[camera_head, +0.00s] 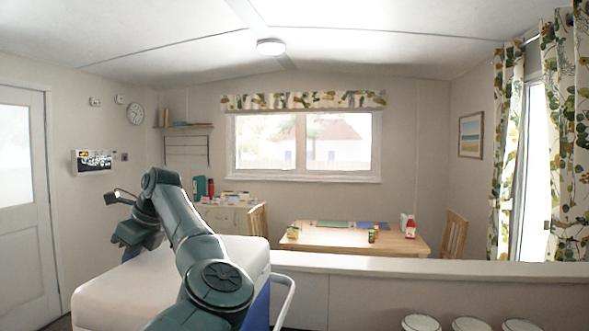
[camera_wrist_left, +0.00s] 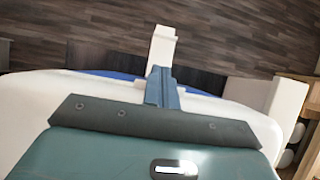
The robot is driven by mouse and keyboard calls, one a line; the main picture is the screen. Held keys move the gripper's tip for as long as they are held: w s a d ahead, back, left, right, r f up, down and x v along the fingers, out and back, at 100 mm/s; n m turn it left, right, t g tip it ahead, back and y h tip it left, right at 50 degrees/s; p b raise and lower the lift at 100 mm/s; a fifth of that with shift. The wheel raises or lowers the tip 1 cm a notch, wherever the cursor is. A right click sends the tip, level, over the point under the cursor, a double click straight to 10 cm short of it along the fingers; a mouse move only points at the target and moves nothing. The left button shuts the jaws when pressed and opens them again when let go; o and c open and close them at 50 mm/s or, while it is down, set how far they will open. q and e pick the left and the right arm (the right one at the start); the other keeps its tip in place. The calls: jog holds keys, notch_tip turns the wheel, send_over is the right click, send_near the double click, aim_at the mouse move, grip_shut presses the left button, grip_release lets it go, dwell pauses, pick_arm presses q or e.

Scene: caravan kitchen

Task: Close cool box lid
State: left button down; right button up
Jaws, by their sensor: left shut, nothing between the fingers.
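The cool box shows a large white rounded lid (camera_head: 125,295) at lower left in the head view, with a strip of its blue body (camera_head: 259,308) below at right. A white handle (camera_head: 287,299) sticks out on that side. My left gripper (camera_head: 130,250) is over the lid's far left part, its fingertips not clear there. In the left wrist view the gripper (camera_wrist_left: 162,80) is shut and empty, reaching across the white lid (camera_wrist_left: 40,105) toward its edge. Blue body (camera_wrist_left: 215,83) shows beyond that edge. Whether a gap remains under the lid is hidden. My right gripper is out of view.
A pale half-wall (camera_head: 430,265) runs behind the cool box at right, with several white round lids (camera_head: 470,324) in front. A dining table (camera_head: 340,238) stands beyond it. A white door (camera_head: 22,200) is at left. Dark wooden floor (camera_wrist_left: 240,35) is open beyond the box.

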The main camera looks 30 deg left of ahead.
pick_arm(q)
jog(key=v, duration=1.3)
jog(key=shift+b, duration=0.35)
